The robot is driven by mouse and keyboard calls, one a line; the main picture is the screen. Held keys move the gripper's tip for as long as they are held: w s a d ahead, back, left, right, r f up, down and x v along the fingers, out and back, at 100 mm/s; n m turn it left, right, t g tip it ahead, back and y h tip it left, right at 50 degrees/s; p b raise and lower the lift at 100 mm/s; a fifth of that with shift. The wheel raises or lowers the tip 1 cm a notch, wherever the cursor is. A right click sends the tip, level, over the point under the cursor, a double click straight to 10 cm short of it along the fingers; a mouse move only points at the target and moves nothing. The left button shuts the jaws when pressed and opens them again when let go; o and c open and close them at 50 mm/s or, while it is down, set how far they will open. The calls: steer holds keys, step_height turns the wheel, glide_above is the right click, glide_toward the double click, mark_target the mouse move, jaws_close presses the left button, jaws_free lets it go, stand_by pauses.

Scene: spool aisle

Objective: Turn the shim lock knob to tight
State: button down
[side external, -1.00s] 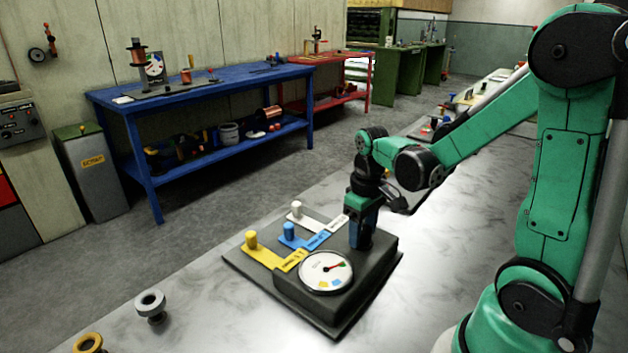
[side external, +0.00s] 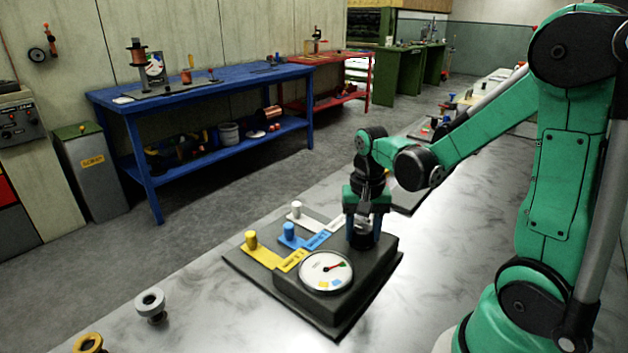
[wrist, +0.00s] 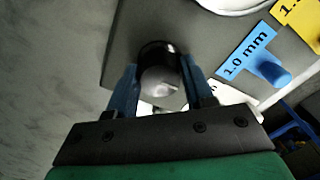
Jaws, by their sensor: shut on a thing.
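The shim lock knob (side external: 362,239) is a dark knob with a shiny top on the raised part of a dark grey fixture block (side external: 375,262). My gripper (side external: 363,228) points down over it, one blue finger on each side, shut on the knob. In the wrist view the knob (wrist: 160,66) sits between the two fingers of my gripper (wrist: 160,85). The knob's own marks cannot be read.
Yellow (side external: 270,256), blue (side external: 300,239) and white (side external: 312,222) tabs with pegs stick out from the block's left side. A grey spool (side external: 151,305) and a yellow spool (side external: 88,343) stand at the bench's lower left. Bare bench lies right of the block.

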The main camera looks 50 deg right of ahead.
mark_target(362, 229)
steer(key=shift+m, duration=0.4)
steer(key=shift+c, duration=1.7)
jaws_free()
steer(key=shift+r, duration=2.8)
steer(key=a+r+n+t, duration=0.2)
steer(key=a+n+t, duration=0.5)
steer(key=a+n, duration=0.3)
steer(key=shift+w+a+r+n, duration=0.2)
steer(key=shift+w+r+n, duration=0.15)
steer(key=shift+n, duration=0.35)
